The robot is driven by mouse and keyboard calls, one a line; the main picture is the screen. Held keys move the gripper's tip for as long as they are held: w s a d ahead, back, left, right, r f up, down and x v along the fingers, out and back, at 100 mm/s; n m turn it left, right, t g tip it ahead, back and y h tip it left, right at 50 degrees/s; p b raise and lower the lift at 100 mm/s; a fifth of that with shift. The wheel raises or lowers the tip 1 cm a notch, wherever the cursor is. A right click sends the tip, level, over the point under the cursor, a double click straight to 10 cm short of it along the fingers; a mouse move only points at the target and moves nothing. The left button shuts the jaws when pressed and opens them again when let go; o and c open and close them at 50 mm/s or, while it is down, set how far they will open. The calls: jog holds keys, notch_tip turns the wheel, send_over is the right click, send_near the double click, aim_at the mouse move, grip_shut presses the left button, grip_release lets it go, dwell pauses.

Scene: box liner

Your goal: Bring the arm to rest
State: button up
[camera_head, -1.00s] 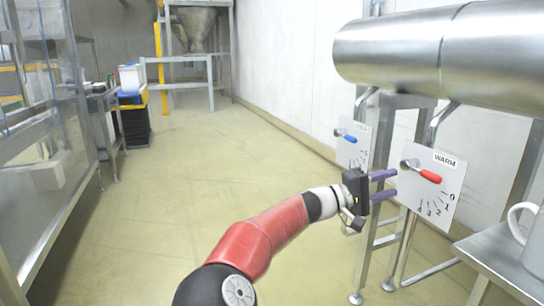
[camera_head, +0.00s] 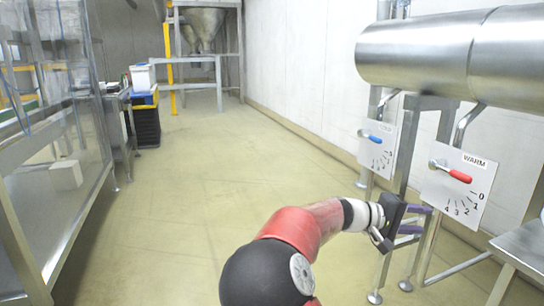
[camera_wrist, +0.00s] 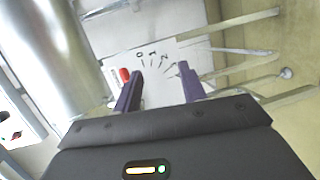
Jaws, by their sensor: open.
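My gripper (camera_head: 420,223) is open and empty, with purple fingers, in the lower right of the head view. It is below and to the left of the WARM dial panel (camera_head: 474,199), apart from it as far as I can tell. The panel has a red-handled lever (camera_head: 458,175) pointing right and slightly down, near the 0 mark. In the wrist view my open fingers (camera_wrist: 158,85) show in front of the panel (camera_wrist: 150,60), with the red handle (camera_wrist: 125,74) by the left finger. My red and black arm is bent below the gripper.
A second panel with a blue lever (camera_head: 373,138) hangs farther back. A large steel pipe (camera_head: 430,53) runs above both panels on metal legs. A metal table (camera_head: 525,250) stands at the right edge. A shelf rack (camera_head: 50,150) lines the left. The middle floor is clear.

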jog(key=s+a+f+m+y, duration=0.2)
jog(key=s+f+y, duration=0.8)
jog(key=s, duration=0.2)
jog(key=s+a+r+t+y, duration=0.2)
jog(key=s+a+y, duration=0.1)
jog(key=s+a, duration=0.5)
jog(key=s+a+r+n+t+y+p, duration=0.1)
jog(key=s+a+r+t+y, duration=0.1)
jog(key=s+a, duration=0.6)
jog(key=shift+a+r+n+t+y, duration=0.3)
jog(key=shift+a+r+t+y, duration=0.1)
jog(key=shift+a+r+y, duration=0.25)
